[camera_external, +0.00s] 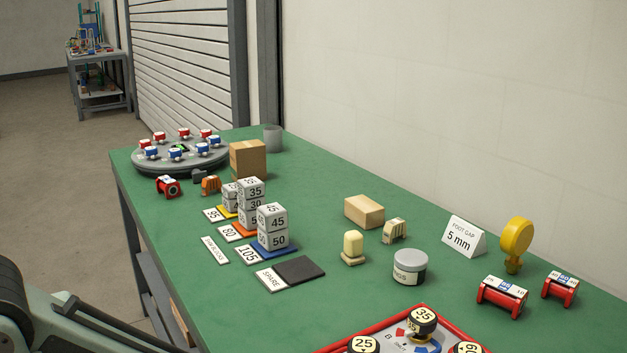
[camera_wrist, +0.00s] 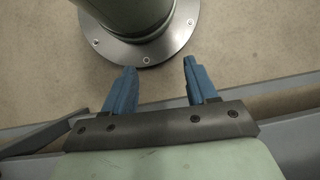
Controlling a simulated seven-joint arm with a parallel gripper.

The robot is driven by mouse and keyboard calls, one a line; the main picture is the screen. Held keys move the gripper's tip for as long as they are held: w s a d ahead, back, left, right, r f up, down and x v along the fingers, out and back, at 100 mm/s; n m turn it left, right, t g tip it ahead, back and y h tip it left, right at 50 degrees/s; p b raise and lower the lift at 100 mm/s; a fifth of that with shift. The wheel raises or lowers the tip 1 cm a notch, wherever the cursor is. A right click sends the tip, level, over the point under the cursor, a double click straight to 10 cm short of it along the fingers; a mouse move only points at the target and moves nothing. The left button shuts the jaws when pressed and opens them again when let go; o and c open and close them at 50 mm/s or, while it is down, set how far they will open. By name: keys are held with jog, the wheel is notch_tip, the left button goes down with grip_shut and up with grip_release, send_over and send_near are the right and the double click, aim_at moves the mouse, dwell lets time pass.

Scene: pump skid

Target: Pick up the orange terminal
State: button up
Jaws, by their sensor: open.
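A small orange block-like piece (camera_external: 210,185), which looks like the orange terminal, sits on the green table toward its far left. It stands just right of a dark grey piece (camera_external: 199,175) and a red piece (camera_external: 167,186). My gripper (camera_wrist: 159,68) shows in the wrist view with its two blue fingers apart and nothing between them. It points at the floor, and the terminal is not in that view. In the external view only part of my arm shows at the lower left; the gripper is out of frame there.
A round grey turntable (camera_external: 180,167) with red and blue pieces is behind the terminal. A cardboard box (camera_external: 248,160) is to its right, and stacked numbered blocks (camera_external: 272,228) stand in front. A red-rimmed tray (camera_external: 423,309) is at the near edge. The table's (camera_external: 190,270) left front is clear.

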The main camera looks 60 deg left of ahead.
jog(key=a+r+y, duration=0.2)
jog(key=a, duration=1.8)
jog(key=a+r+y, duration=0.2)
jog(key=a, duration=1.9)
jog(key=s+a+r+n+y, duration=0.1)
jog(key=s+a+r, duration=0.35)
jog(key=a, duration=0.35)
jog(key=s+a+r+n, duration=0.1)
jog(key=s+a+r, duration=0.3)
jog(key=a, duration=0.5)
jog(key=a+r+n, duration=0.3)
jog(key=a+r, duration=0.4)
jog(key=r, duration=0.5)
jog(key=a+r+n, duration=0.3)
jog(key=a+r, duration=0.3)
jog(key=r, duration=0.5)
notch_tip(320, 180, up, 22)
jog(key=m+t+h, duration=0.5)
jog(key=t+h, duration=0.1)
send_over(211, 177)
notch_tip(211, 177, down, 13)
jog(key=shift+d+f, duration=0.1)
